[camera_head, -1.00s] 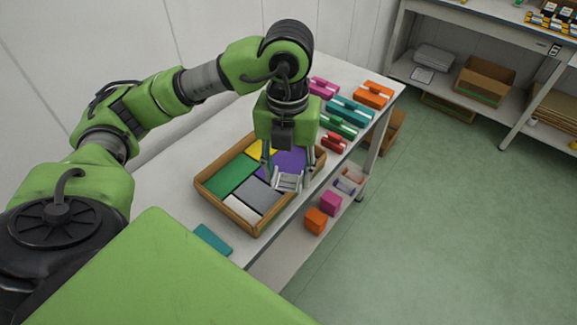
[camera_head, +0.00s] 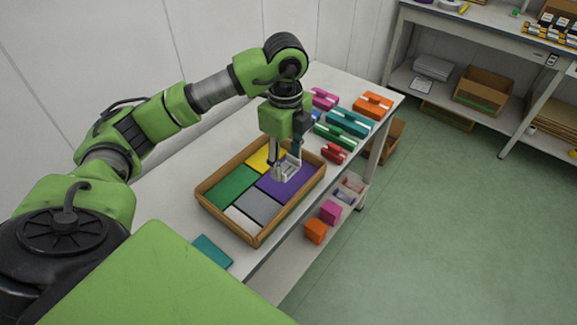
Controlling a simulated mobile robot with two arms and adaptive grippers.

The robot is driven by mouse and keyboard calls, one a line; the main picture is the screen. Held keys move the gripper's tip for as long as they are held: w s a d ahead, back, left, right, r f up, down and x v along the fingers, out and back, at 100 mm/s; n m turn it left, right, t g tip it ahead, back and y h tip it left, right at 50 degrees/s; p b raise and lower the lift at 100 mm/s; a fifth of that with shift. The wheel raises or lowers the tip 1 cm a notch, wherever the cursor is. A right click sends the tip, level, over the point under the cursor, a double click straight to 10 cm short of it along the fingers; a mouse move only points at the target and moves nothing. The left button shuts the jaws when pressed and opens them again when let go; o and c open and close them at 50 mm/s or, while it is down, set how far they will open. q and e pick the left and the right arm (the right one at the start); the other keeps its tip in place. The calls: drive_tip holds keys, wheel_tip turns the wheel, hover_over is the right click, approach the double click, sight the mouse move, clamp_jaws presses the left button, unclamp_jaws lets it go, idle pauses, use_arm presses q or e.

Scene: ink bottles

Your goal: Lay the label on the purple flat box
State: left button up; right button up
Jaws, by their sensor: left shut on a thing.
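The purple flat box (camera_head: 270,187) lies in a shallow wooden tray (camera_head: 255,239), at the tray's right side. My left gripper (camera_head: 285,170) points down over the purple box's far part. It is shut on a small pale grey-white piece, which seems to be the label (camera_head: 291,165). The fingers partly hide this piece, and I cannot tell whether it touches the purple box. My right gripper is out of view.
Green (camera_head: 232,187), yellow (camera_head: 265,157), grey (camera_head: 259,206) and white (camera_head: 241,219) flat boxes share the tray. Several coloured boxes stand beyond it, including a teal one (camera_head: 348,121). A teal flat piece (camera_head: 212,251) lies near the table's front edge.

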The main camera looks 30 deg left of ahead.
sight(289, 160)
use_arm(q)
drive_tip(key=w+f, duration=0.1)
drive_tip(key=f, duration=0.1)
drive_tip(key=w+a+f, duration=0.1)
drive_tip(key=w, duration=0.1)
drive_tip(key=w+a+f+p, duration=0.1)
drive_tip(key=f, duration=0.1)
drive_tip(key=shift+w+a+f, duration=0.25)
drive_tip(key=shift+w+f, duration=0.1)
drive_tip(key=shift+w, duration=0.05)
drive_tip(key=f, duration=0.1)
drive_tip(key=f+p, duration=0.1)
drive_tip(key=shift+w+a+f, duration=0.15)
drive_tip(key=shift+w+f, duration=0.05)
drive_tip(key=shift+f, duration=0.7)
drive_tip(key=shift+f, duration=0.1)
drive_tip(key=o, duration=0.7)
